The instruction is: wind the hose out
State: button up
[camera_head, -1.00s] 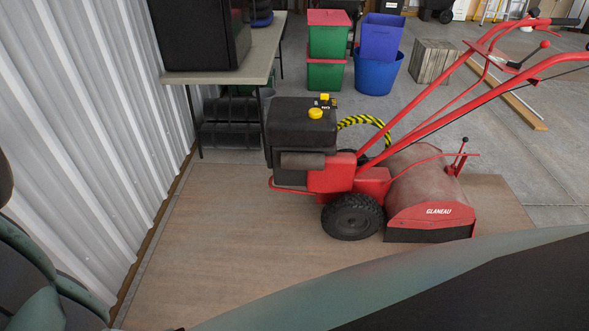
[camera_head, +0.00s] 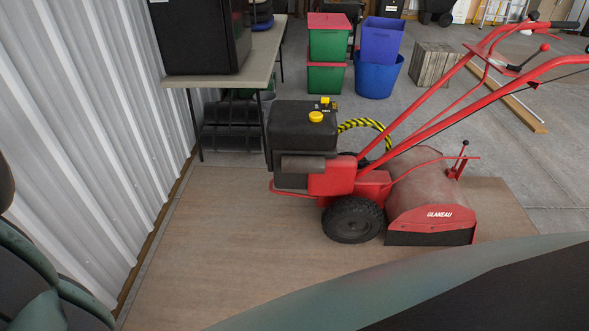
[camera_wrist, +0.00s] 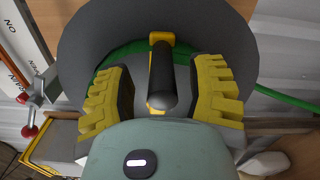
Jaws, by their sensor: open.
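The hose reel (camera_wrist: 225,35), a dark grey disc, fills the top of the wrist view. Its crank handle, a black grip (camera_wrist: 161,75) on a yellow arm (camera_wrist: 183,52), points toward the camera. Part of the green hose (camera_wrist: 125,52) shows across the reel, and more green hose (camera_wrist: 285,97) shows at the right. My gripper (camera_wrist: 163,88) is open, with one yellow-and-black finger on each side of the black grip. A gap shows on both sides, so the grip is between the fingers but not clamped. The reel is not visible in the head view.
A red tiller (camera_head: 340,180) stands on a wooden board (camera_head: 215,240). A corrugated wall (camera_head: 70,120) runs along the left. A table (camera_head: 262,50) and stacked bins (camera_head: 327,75) are farther back. A red lever (camera_wrist: 30,131) is left of the reel.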

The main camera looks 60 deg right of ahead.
jog(key=shift+v, duration=2.85)
jog(key=shift+r, duration=0.1)
